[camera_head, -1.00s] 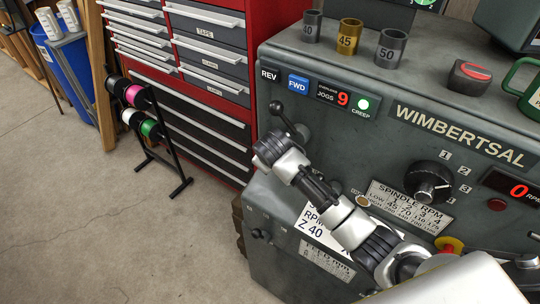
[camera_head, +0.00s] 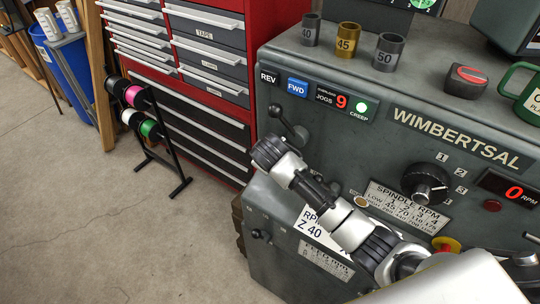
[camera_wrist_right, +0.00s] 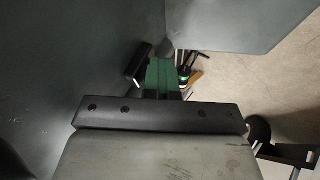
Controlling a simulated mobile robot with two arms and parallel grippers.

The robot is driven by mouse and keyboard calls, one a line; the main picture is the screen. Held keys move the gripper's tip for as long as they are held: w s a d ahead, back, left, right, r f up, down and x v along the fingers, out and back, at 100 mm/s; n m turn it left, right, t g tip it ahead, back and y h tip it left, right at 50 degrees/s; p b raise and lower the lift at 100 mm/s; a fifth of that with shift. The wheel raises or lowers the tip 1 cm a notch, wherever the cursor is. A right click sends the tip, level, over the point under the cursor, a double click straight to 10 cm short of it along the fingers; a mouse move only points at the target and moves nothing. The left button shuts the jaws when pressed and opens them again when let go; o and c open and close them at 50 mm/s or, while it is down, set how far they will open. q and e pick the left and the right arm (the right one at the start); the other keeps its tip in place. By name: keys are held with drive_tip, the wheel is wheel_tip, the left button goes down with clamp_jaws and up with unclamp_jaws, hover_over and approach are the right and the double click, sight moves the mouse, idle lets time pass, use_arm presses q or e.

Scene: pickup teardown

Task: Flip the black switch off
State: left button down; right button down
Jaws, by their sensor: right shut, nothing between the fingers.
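I cannot tell for sure which part is the black switch. A small dark box with a red top (camera_head: 466,81) sits on the grey machine (camera_head: 400,140). A black lever (camera_head: 291,126) with a round knob stands out from the machine's front, left of the panel. A black rotary knob (camera_head: 428,184) is on the front at right. My right arm reaches in from the lower right, its far end just below the lever; its fingers are hidden there. In the right wrist view my right gripper (camera_wrist_right: 162,74) is shut and empty, with a black block (camera_wrist_right: 139,63) close to its left.
A red tool cabinet (camera_head: 258,60) stands behind the machine's left side. A spool rack (camera_head: 150,135) stands on open floor at left. Three numbered cups (camera_head: 347,40) and a green mug (camera_head: 520,90) stand on the machine top. A blue bin (camera_head: 70,70) is far left.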

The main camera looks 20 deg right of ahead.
drive_tip(key=shift+r+p, duration=0.3)
drive_tip(key=shift+r, duration=0.25)
drive_tip(key=b+v, duration=0.1)
drive_tip(key=v, duration=0.9)
drive_tip(key=shift+s+r, duration=0.15)
drive_tip(key=shift+s, duration=0.2)
drive_tip(key=shift+a, duration=0.15)
